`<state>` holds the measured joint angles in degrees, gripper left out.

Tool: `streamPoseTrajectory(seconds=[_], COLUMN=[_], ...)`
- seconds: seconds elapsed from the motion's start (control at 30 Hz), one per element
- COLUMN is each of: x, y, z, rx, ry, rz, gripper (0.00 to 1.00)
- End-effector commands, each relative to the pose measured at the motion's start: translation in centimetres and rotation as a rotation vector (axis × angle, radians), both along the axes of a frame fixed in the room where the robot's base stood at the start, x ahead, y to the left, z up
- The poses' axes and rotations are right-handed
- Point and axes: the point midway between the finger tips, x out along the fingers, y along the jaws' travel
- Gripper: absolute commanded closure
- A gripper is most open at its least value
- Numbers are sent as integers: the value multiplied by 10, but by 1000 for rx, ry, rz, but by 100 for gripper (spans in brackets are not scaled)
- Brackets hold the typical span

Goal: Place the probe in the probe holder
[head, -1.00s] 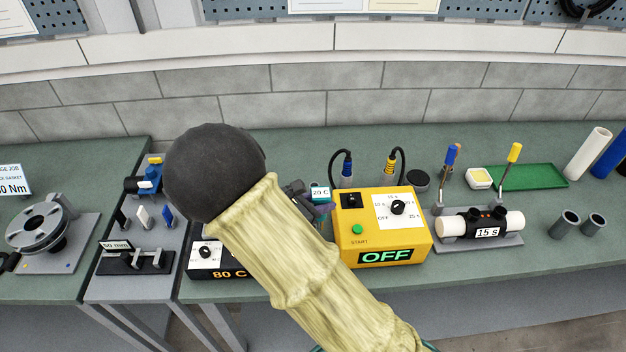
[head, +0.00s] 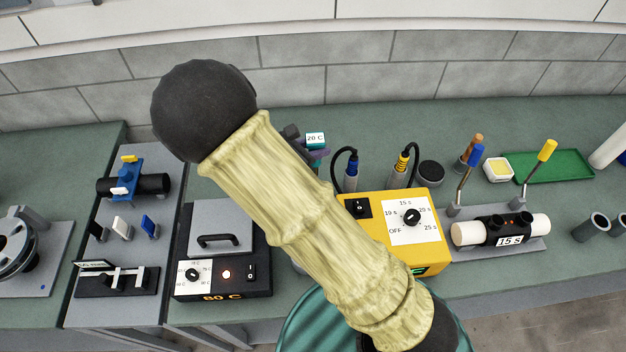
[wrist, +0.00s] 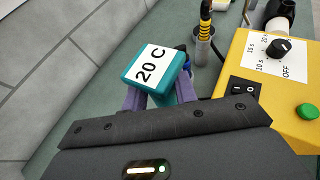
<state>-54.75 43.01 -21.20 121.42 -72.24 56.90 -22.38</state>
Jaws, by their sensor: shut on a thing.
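My gripper (wrist: 160,96) is shut on the probe (wrist: 184,90), a teal body with a white label reading 20 C. In the wrist view its purple-grey fingers clasp the probe's sides. In the head view the probe (head: 315,140) shows just right of my arm's dark end, above the bench behind the yellow box, with my gripper (head: 304,147) partly hidden by my arm. The probe's lower end is hidden. I cannot pick out a probe holder with certainty; my arm covers part of the bench.
A yellow box (head: 432,252) with a dial stands close right of my arm, two cabled plugs (head: 402,164) behind it. A black heater box (head: 250,285) reading 80 C is left. A tube clamp (head: 505,232) and green tray (head: 562,168) lie right.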

Motion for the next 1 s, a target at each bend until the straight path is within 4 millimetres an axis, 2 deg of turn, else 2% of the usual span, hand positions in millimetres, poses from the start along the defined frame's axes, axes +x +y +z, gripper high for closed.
streamPoseTrajectory(seconds=[0.53, 0.9, 1.0], x=[0, 0, 0], y=[0, 0, 0], z=[-4, -52, -58], rx=[-2, -2, -1], ry=[1, 3, 1], rz=[0, 0, 0], gripper=[96, 96, 96])
